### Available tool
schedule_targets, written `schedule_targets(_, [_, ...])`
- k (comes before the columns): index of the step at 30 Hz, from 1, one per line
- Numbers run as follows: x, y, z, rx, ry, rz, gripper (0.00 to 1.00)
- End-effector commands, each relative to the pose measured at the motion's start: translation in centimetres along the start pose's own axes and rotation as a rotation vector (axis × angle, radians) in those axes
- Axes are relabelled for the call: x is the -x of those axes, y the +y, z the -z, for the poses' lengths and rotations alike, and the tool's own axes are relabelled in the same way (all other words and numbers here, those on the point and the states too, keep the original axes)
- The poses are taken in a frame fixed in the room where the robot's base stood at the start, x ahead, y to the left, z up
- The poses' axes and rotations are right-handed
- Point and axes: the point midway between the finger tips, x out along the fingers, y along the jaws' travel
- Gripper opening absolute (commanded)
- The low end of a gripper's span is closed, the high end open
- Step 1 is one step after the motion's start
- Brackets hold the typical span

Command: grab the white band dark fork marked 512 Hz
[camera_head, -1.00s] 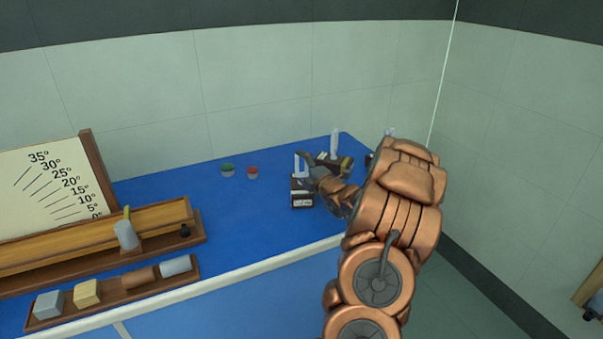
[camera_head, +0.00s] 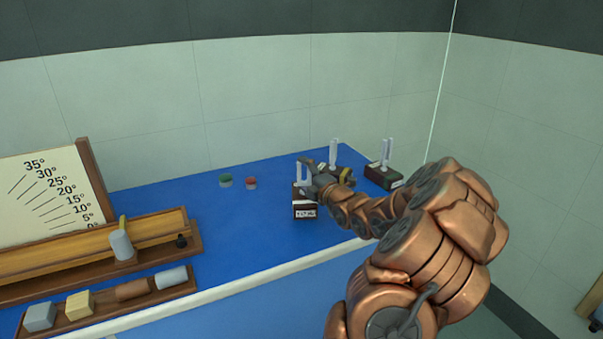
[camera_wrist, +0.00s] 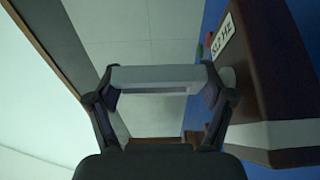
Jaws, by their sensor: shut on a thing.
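The 512 Hz fork is a pale silver tuning fork (camera_head: 299,170) standing upright on a dark brown box (camera_head: 304,212) with a white label. In the wrist view the dark box (camera_wrist: 258,75) fills the right side; its label reads 512 Hz and a white band runs across it. My gripper (camera_head: 308,172) is at the fork, just above the box. In the wrist view my gripper (camera_wrist: 155,92) is shut on a pale grey bar of the fork (camera_wrist: 155,77) spanning between its fingers. The fork's lower part is partly hidden by my gripper.
A second fork (camera_head: 334,153) stands behind my gripper, and a third (camera_head: 386,151) stands on a dark box (camera_head: 383,177) to the right. Green (camera_head: 226,180) and red (camera_head: 251,183) capped pots stand left. A wooden ramp (camera_head: 90,247) and block tray (camera_head: 110,300) are farther left.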

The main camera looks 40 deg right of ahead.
Motion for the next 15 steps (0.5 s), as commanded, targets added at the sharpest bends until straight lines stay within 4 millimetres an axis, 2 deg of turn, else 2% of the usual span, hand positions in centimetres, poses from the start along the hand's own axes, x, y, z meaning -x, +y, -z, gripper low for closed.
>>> schedule_targets(6, [4.4,0.5,1.7,-0.005,-0.003,-0.007,0.11])
schedule_targets(15, [8.4,0.7,3.5,-0.001,0.0,-0.008,0.11])
